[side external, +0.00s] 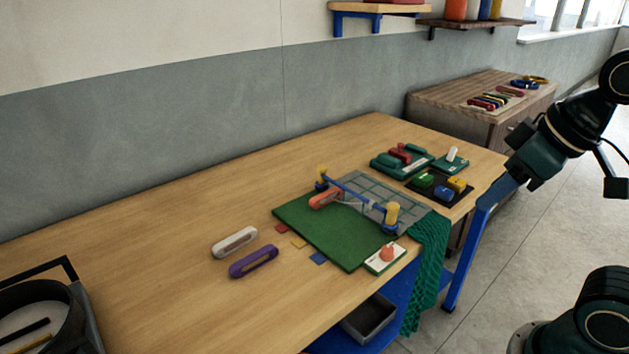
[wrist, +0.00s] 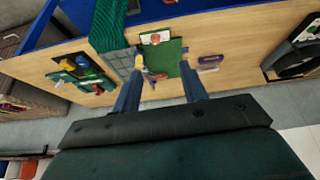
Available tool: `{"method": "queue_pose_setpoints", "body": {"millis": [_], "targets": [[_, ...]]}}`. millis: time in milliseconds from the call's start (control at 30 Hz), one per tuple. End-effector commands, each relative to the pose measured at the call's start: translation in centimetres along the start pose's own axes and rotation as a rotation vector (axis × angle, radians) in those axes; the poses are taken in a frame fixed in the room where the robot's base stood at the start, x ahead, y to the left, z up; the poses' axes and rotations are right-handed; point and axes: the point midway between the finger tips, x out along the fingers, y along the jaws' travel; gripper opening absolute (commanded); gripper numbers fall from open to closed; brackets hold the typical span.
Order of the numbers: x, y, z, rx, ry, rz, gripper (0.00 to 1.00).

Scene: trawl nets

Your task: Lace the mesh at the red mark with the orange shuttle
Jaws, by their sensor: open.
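The orange shuttle (side external: 325,200) lies on the green mat (side external: 330,239), beside a blue bar (side external: 356,190) between two yellow-topped posts. A grey gridded mesh panel (side external: 350,182) lies beneath the bar, and green netting (side external: 427,258) hangs over the table's front edge. A small red square (side external: 281,227) lies at the mat's left edge; I cannot tell whether it is the red mark, and no other clear mark shows on the mesh. My gripper (wrist: 160,70) is open and empty, its two blue fingers apart. In the side view it is off the table's right end, well away from the shuttle.
A white shuttle (side external: 234,242) and a purple shuttle (side external: 254,262) lie left of the mat. A white card (side external: 385,258) with an orange piece sits at its front corner. Trays of coloured pieces (side external: 440,188) stand at the right; a round black container (side external: 45,318) stands far left.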

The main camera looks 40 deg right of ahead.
Motion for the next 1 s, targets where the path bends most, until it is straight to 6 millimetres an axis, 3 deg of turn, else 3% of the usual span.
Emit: {"method": "queue_pose_setpoints", "body": {"millis": [267,500,533,767,1000], "targets": [[0.4,-0.1,1.7,0.052,0.016,-0.001,0.43],[0.2,-0.1,1.0,0.067,0.011,-0.002,0.00],[0.2,-0.1,0.8,0.073,0.008,-0.002,0.00],[-0.1,-0.1,-2.5,0.173,-0.026,-0.003,0.00],[0.3,0.0,-7.9,0.338,-0.078,0.003,0.00]]}}
